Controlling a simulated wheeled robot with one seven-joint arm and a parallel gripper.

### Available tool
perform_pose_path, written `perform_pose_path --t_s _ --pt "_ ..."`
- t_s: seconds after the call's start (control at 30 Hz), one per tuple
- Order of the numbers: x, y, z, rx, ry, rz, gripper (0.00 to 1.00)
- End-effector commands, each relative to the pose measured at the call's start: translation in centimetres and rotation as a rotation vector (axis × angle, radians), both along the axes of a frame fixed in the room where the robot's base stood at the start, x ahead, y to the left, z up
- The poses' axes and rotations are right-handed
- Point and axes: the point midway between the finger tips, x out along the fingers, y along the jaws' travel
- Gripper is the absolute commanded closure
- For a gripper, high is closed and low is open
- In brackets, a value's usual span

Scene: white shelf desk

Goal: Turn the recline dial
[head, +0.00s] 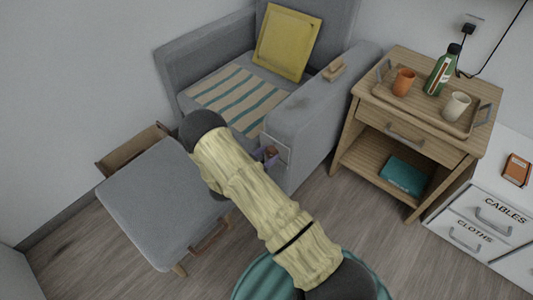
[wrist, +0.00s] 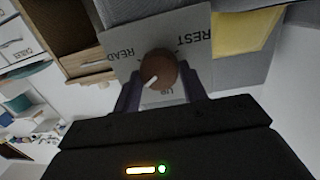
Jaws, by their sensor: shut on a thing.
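The recline dial (wrist: 160,68) is a round brown knob with a white pointer mark, on a grey plate (wrist: 117,66) lettered READ, REST and UP. In the wrist view the pointer aims down and left, between READ and UP. My gripper (wrist: 159,76) is shut on the dial, one finger on either side. In the head view the dial (head: 271,151) shows small on the front of the grey armchair's arm (head: 305,112), with my gripper (head: 267,156) at it. My arm hides part of the chair's front.
A grey footrest (head: 160,205) stands left of my arm. A wooden side table (head: 424,152) to the right bears a tray with two cups and a green bottle. White drawers (head: 476,222) stand at far right. A teal striped round thing (head: 262,277) is at the bottom.

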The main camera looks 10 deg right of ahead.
Motion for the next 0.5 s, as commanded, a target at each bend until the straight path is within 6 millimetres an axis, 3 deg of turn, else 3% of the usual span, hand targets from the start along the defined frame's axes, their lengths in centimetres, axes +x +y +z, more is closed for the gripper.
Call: perform_pose_path --t_s 0.5 --pt "-0.35 -0.09 -0.14 0.290 -0.390 -0.001 0.81"
